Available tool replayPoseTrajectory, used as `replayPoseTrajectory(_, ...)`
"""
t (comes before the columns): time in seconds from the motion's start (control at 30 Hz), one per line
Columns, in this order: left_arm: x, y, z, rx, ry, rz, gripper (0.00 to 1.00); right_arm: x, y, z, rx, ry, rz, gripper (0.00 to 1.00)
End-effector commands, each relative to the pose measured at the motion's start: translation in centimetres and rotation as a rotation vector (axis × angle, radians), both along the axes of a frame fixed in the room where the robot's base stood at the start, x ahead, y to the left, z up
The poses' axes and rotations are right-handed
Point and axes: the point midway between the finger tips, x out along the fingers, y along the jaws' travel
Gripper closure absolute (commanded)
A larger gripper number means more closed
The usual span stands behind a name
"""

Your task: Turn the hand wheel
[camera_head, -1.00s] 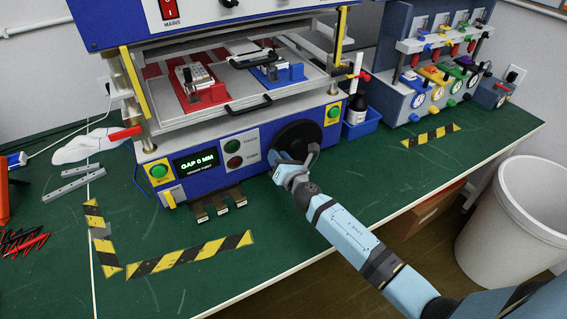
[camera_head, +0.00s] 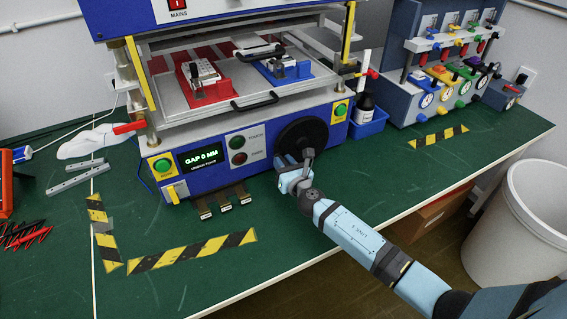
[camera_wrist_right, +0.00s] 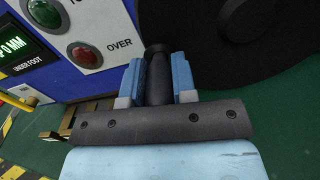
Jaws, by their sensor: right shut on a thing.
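The black round hand wheel (camera_head: 301,138) is on the front of the blue machine, right of the display. My right gripper (camera_head: 293,162) is at the lower edge of the wheel. In the right wrist view the wheel (camera_wrist_right: 205,55) fills the upper right, and the two blue fingers of my right gripper (camera_wrist_right: 160,80) are shut on its dark handle (camera_wrist_right: 157,85), one on each side. The display (camera_head: 200,159) reads GAP 0 MM. My left gripper is not in view.
A green button (camera_head: 238,142) and a red button (camera_head: 239,158) sit left of the wheel. Brass-coloured tabs (camera_head: 225,204) stick out below the panel. The front of the green table is mostly clear.

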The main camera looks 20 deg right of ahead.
Motion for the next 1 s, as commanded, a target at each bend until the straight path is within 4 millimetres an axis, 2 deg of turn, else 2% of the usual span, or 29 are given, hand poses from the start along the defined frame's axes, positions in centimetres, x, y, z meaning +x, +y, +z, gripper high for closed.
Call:
replayPoseTrajectory(0.17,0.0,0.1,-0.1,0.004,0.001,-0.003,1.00,-0.1,0.0,-0.1,0.001,0.003,0.001,1.00)
replayPoseTrajectory(0.2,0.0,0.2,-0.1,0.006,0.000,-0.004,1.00,-0.1,0.0,-0.1,0.001,0.003,0.000,0.68)
replayPoseTrajectory(0.3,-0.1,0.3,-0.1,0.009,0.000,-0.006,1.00,0.0,0.0,-0.1,0.002,0.002,0.000,0.49)
replayPoseTrajectory(0.57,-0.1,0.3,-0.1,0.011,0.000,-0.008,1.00,-0.1,0.0,0.0,0.002,0.001,0.000,0.49)
replayPoseTrajectory(0.67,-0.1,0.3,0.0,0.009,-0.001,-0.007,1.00,-0.7,-0.1,-0.1,0.001,0.002,0.000,0.49)
replayPoseTrajectory(0.77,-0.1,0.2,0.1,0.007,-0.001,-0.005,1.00,-2.1,-0.2,-0.1,0.001,0.003,0.001,0.49)
replayPoseTrajectory(1.0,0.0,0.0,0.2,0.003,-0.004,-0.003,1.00,-7.6,-0.6,-0.2,0.001,0.004,0.001,0.49)
